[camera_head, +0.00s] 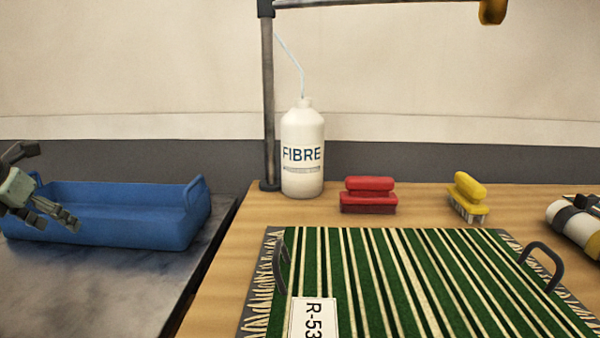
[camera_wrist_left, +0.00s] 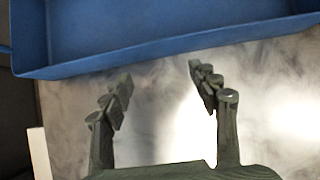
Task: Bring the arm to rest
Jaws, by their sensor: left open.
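My left gripper (camera_head: 52,187) comes in at the left edge of the head view, in front of the blue tray and above the grey marbled surface. Its fingers are spread apart with nothing between them. In the left wrist view the open fingers (camera_wrist_left: 160,90) point towards the blue tray (camera_wrist_left: 165,45), with bare marbled surface between them. In the head view the tray (camera_head: 120,232) is partly hidden by the gripper. I cannot tell whether the gripper touches it. My right gripper is not in view.
Right of the marbled surface is a wooden table (camera_head: 225,250). It holds a white FIBRE bottle (camera_head: 302,170), a red brush (camera_head: 368,195), a yellow brush (camera_head: 467,195), a green striped rug (camera_head: 400,270) with dark handles, and a rolled item (camera_head: 575,228). A post (camera_head: 268,100) stands behind.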

